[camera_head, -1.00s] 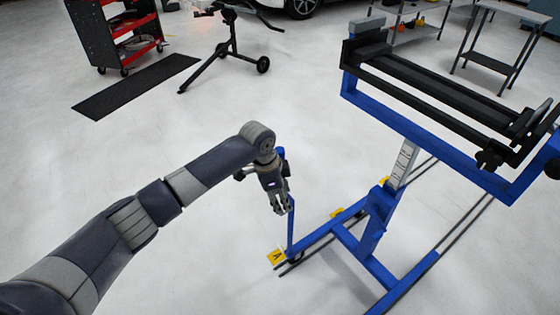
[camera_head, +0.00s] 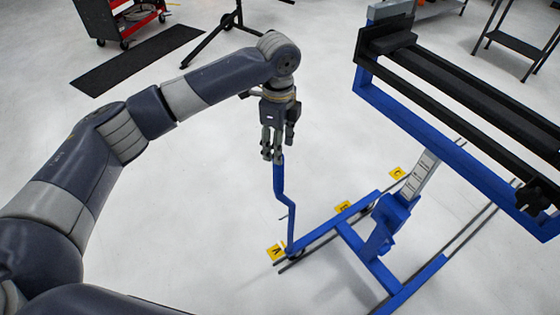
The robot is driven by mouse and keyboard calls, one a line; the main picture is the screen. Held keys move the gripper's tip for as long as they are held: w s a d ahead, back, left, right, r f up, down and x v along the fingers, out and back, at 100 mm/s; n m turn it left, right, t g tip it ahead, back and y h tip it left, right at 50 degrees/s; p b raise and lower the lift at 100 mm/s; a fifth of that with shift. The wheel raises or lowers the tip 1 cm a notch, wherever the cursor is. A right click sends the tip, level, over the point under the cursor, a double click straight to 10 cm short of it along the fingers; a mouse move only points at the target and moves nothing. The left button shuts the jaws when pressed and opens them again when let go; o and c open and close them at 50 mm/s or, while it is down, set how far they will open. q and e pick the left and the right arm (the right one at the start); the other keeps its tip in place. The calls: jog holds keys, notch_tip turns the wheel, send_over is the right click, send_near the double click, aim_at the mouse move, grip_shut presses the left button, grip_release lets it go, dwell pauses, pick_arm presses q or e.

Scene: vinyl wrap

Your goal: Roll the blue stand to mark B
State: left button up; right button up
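The blue stand (camera_head: 387,225) has a tall post, a long low base and a frame with black rollers on top. Its blue handle (camera_head: 280,185) rises from the base's near left end. Yellow mark A (camera_head: 276,252) lies beside that end, mark B (camera_head: 343,207) lies farther along the base, and another yellow mark (camera_head: 397,173), apparently C, lies beyond. My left gripper (camera_head: 272,157) points down with its fingertips at the handle's top end. Whether the fingers enclose the handle or only overlap it in view is unclear. My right gripper is not in view.
Dark rails (camera_head: 453,243) run along the floor by the stand's base. A black mat (camera_head: 135,60), a red and black tool cart (camera_head: 120,20) and a black tripod stand (camera_head: 215,35) are at the back left. A grey table (camera_head: 515,45) is at the back right. The left floor is open.

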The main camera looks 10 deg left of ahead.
aim_at(278, 168)
pick_arm(q)
notch_tip(278, 168, down, 8)
jog(key=shift+s+f, duration=0.1)
jog(key=shift+f, duration=0.45)
jog(key=shift+c, duration=0.5)
grip_shut()
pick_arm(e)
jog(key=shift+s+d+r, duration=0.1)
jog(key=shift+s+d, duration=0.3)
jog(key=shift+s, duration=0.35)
